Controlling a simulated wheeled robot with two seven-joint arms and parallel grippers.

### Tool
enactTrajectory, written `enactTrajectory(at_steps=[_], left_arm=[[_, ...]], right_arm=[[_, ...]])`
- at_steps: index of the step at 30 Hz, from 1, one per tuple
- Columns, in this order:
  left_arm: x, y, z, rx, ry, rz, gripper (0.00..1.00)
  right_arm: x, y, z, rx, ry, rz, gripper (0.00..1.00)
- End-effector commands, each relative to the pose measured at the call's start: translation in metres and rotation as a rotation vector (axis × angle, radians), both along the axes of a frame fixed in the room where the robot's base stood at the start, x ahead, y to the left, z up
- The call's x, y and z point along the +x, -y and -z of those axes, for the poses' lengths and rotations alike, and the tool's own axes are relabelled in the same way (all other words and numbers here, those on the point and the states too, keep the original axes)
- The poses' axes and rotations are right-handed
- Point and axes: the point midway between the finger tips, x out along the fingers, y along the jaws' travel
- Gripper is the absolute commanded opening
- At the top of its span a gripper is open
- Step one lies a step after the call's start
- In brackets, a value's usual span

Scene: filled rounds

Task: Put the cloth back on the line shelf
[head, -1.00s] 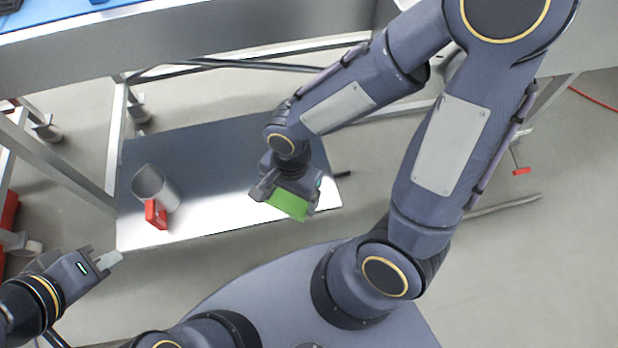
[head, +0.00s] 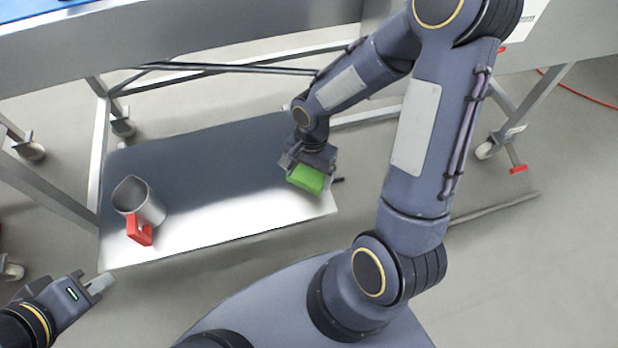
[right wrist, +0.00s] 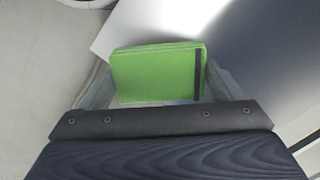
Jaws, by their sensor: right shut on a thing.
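The cloth (head: 306,179) is a folded bright green pad with a dark stripe near one end; it also shows in the right wrist view (right wrist: 155,74). My right gripper (head: 304,170) is shut on it, with a finger at each side of the cloth in the wrist view. The cloth is over the right end of the metal shelf (head: 200,160) under the line. I cannot tell whether it touches the shelf. My left gripper (head: 101,284) is at the lower left, off the shelf's front corner, with nothing seen in it. Its finger gap is unclear.
A grey metal jug (head: 138,200) with a red handle (head: 139,229) stands at the shelf's left end. The shelf's middle is clear. The line's table (head: 230,45) and its legs (head: 101,150) frame the shelf above and at the sides.

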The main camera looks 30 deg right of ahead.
Motion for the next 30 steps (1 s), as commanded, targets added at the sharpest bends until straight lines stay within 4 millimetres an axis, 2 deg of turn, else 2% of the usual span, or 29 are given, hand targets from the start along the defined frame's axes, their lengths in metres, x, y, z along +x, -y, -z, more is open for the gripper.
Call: enactTrajectory(at_steps=[7,20,21,23,30], left_arm=[[0.0,0.0,0.017,0.0,0.0,0.0,0.0],[0.0,0.0,0.021,0.0,0.0,0.0,0.0],[0.0,0.0,0.019,0.0,0.0,0.0,0.0],[0.0,0.0,0.019,0.0,0.0,0.0,0.0],[0.0,0.0,0.017,0.0,0.0,0.0,0.0]], right_arm=[[0.003,0.004,0.036,0.001,-0.003,-0.001,0.65],[0.003,0.004,0.043,0.001,-0.001,0.0,0.65],[0.003,0.004,0.041,0.001,-0.001,0.0,0.92],[0.003,0.004,0.04,0.001,-0.001,0.0,1.0],[0.003,0.004,0.039,0.001,-0.001,0.0,1.0]])
